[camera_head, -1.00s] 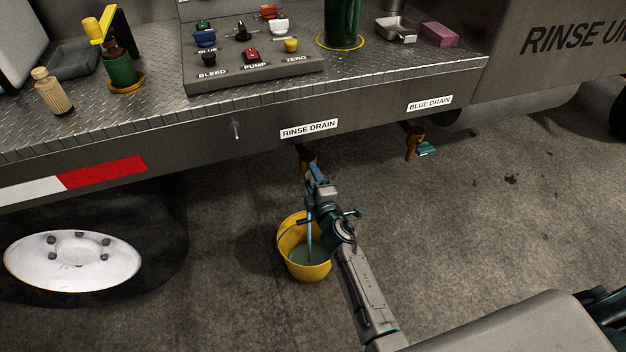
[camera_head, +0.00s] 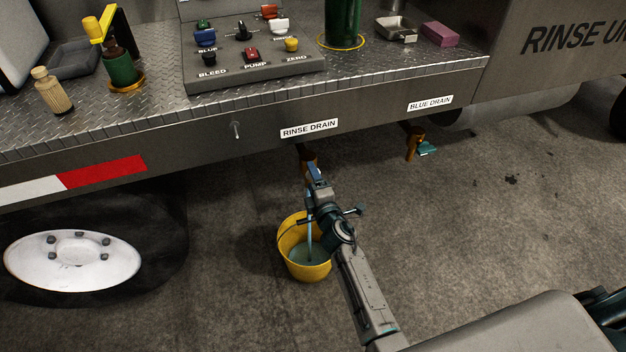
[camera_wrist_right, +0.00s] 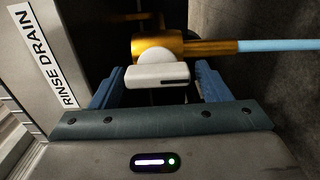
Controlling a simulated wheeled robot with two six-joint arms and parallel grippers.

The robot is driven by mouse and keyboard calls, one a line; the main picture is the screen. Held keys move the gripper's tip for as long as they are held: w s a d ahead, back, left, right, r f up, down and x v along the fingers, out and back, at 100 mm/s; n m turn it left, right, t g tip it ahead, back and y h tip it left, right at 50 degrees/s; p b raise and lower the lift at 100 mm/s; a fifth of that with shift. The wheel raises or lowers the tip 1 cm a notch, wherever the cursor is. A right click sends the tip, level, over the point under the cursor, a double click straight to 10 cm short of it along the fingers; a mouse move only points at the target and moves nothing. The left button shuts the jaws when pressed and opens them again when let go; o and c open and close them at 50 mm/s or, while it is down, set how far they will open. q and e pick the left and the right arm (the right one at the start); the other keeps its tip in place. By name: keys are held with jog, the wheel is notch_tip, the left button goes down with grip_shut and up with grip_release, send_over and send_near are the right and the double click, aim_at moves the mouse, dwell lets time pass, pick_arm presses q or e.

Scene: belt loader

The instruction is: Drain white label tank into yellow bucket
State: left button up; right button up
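The white RINSE DRAIN label (camera_head: 309,129) is on the truck's side panel and also shows in the wrist view (camera_wrist_right: 35,55). Below it is a brass drain valve (camera_wrist_right: 180,48) with a white lever (camera_wrist_right: 157,76). My right gripper (camera_head: 314,172) is at this valve, its blue fingers (camera_wrist_right: 160,80) apart on either side of the lever; firm contact is not clear. A light blue stream (camera_wrist_right: 278,45) runs from the spout. It falls into the yellow bucket (camera_head: 290,240) on the ground, where bluish liquid (camera_head: 306,256) has pooled. My left gripper is not in view.
A second drain valve with a teal lever (camera_head: 427,149) hangs under the BLUE DRAIN label (camera_head: 430,103). A control panel (camera_head: 250,75) and a purple block (camera_head: 440,34) are on the metal deck. A wheel (camera_head: 72,260) is at left. The floor right of the bucket is clear.

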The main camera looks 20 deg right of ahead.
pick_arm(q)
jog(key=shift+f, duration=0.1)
pick_arm(e)
jog(key=shift+o, duration=0.3)
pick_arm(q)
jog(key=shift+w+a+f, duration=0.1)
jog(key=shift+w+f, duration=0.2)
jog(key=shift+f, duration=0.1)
pick_arm(e)
jog(key=s, duration=1)
jog(key=shift+s+d, duration=0.2)
jog(key=shift+s, duration=0.2)
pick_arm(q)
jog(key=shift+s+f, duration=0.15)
